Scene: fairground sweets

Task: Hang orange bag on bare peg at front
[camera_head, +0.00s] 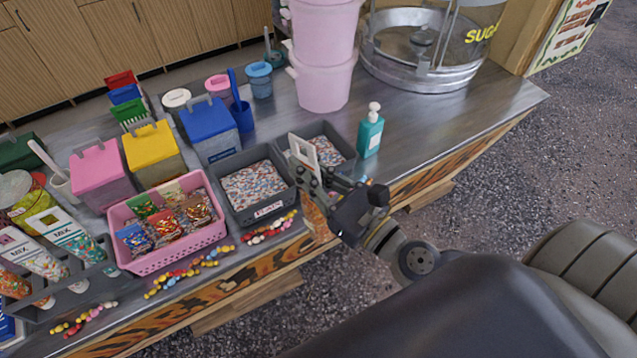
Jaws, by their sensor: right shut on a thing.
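My right gripper (322,184) is shut on a flat packet with a white card top (302,152) that stands up above the fingers. The gripper is over the counter's front edge, beside the dark grey tubs. I cannot make out a bare peg. A pink basket (152,264) at centre left holds several small sweet bags, including a red-orange one (166,223). My left gripper is not in view.
Two grey tubs of sprinkles (262,209) sit close to the gripper. A teal pump bottle (370,134) stands to its right. Loose sweets lie along the front edge. Lidded boxes (153,150) and pink buckets (322,83) stand behind. The counter's right end (470,110) is clear.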

